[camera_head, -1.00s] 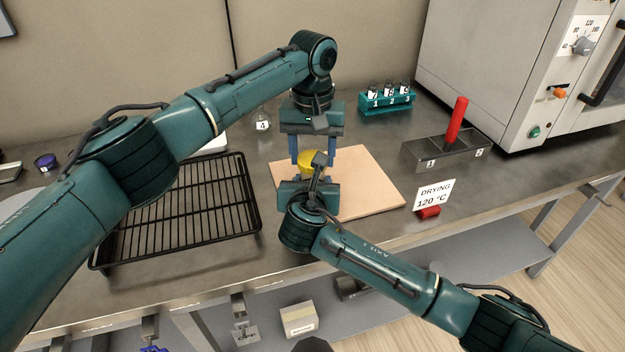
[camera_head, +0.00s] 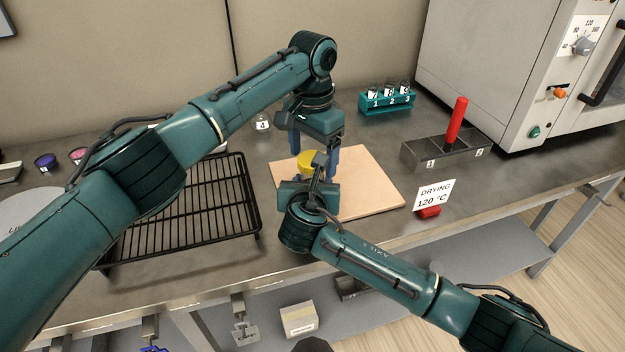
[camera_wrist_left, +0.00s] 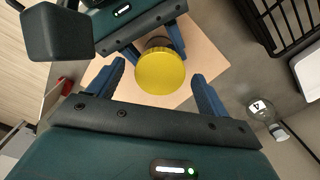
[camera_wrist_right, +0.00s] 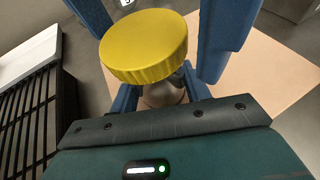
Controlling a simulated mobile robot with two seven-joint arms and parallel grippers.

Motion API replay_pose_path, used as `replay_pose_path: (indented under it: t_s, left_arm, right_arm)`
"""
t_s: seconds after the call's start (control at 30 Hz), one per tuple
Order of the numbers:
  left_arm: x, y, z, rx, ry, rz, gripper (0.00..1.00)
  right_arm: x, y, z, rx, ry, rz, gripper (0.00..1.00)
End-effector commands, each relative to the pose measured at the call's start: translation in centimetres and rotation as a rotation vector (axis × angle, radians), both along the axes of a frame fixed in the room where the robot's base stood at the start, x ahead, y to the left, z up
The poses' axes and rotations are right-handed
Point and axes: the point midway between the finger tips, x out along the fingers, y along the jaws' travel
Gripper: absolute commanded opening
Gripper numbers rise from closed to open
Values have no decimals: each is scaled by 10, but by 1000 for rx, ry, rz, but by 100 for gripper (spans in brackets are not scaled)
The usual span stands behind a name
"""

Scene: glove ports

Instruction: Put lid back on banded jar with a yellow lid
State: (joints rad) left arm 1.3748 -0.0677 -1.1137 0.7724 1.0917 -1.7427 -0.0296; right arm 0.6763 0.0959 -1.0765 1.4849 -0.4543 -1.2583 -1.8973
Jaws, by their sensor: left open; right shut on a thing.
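The yellow lid (camera_head: 310,158) is on top of the jar, which stands over the tan board (camera_head: 372,184); I cannot tell how tightly it sits. In the right wrist view the lid (camera_wrist_right: 145,45) covers the jar's mouth, and a little of the brownish jar body (camera_wrist_right: 165,94) shows below it. My right gripper (camera_head: 312,183) is shut on the jar body from the front. My left gripper (camera_head: 314,152) is open above, its blue fingers on either side of the lid. In the left wrist view the lid (camera_wrist_left: 160,70) lies between the fingers, apart from them. The jar's bands are hidden.
A black wire rack (camera_head: 190,205) is at left. A teal vial rack (camera_head: 387,102), a grey block with a red handle (camera_head: 457,125) and a "DRYING 120 °C" sign (camera_head: 435,194) are at right. A bottle marked 4 (camera_head: 262,123) stands behind. An oven (camera_head: 490,80) bounds the right.

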Motion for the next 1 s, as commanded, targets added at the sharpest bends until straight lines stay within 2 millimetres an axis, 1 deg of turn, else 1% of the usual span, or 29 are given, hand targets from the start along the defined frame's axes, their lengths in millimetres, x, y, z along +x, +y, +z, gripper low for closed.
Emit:
replay_pose_path:
  t_s: [0.13,0.23,0.37,0.5,0.7,0.8,1.0]
  left_arm:
    - [0,0,2,-1,-1,1,78]
    - [0,0,10,-1,-2,0,78]
    - [0,-1,32,-1,-3,0,78]
    - [0,0,64,-1,-4,0,78]
    - [0,0,101,-1,-2,1,78]
    - [0,0,112,0,-1,0,78]
    - [0,0,121,0,0,0,78]
  right_arm:
    - [0,0,0,0,1,0,0]
    - [0,0,0,0,1,0,0]
    - [0,0,0,0,1,-1,0]
    - [0,0,0,0,1,-1,0]
    - [0,0,0,0,1,-1,0]
    - [0,0,0,0,0,0,0]
    - [0,0,0,0,0,0,0]
